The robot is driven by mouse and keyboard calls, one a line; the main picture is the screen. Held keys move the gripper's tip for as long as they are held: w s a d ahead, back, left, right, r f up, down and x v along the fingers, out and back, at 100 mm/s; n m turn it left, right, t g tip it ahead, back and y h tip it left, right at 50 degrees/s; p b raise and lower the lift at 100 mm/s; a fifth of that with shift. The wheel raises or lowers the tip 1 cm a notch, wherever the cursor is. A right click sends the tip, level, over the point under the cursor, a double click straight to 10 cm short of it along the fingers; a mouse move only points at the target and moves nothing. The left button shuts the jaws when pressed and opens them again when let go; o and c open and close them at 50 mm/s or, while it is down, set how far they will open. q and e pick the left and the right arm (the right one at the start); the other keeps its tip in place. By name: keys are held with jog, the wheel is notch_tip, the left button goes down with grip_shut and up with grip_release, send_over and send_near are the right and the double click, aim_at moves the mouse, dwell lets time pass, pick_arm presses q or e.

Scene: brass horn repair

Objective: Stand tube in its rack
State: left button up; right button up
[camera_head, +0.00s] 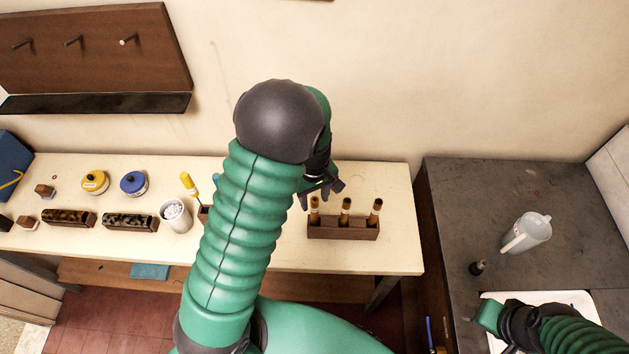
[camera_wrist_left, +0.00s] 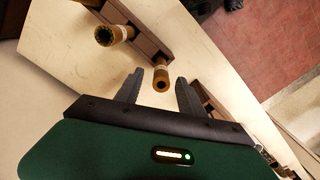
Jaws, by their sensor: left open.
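A dark wooden rack (camera_head: 343,230) stands near the front right of the cream bench, with three brass-and-white tubes upright in it: left (camera_head: 314,211), middle (camera_head: 346,210) and right (camera_head: 375,211). My left gripper (camera_head: 321,192) is open just above the rack's left end. In the left wrist view, one tube (camera_wrist_left: 161,80) shows between the open fingers (camera_wrist_left: 158,90), with a gap on each side. Another tube (camera_wrist_left: 114,35) stands by the rack (camera_wrist_left: 150,44) in that view. My right gripper (camera_head: 480,316) is at lower right; its fingers are not clear.
On the bench are a white cup (camera_head: 175,216), a yellow-topped tool (camera_head: 188,184), yellow (camera_head: 95,182) and blue (camera_head: 134,183) jars and two patterned blocks (camera_head: 130,222). A clear pitcher (camera_head: 526,233) stands on the dark counter (camera_head: 460,215). A peg board (camera_head: 95,50) hangs behind.

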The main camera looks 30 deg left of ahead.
pick_arm(q)
notch_tip(320, 180, up, 12)
jog(key=b, duration=0.1)
jog(key=shift+r, duration=0.25)
jog(key=shift+s+f, duration=0.1)
jog(key=s+d+f+m+t+b, duration=0.1)
jog(key=s+d+f+m+b, duration=0.3)
jog(key=f+m, duration=0.2)
jog(key=s+d+f+m+t+b, duration=0.1)
jog(key=s+d+f+m+b, duration=0.3)
jog(key=f, duration=0.4)
jog(key=shift+s+m+t+b, duration=0.35)
jog(key=shift+s+m, duration=0.35)
jog(key=shift+m, duration=0.4)
jog(key=shift+w+f, duration=0.1)
jog(key=shift+w, duration=0.05)
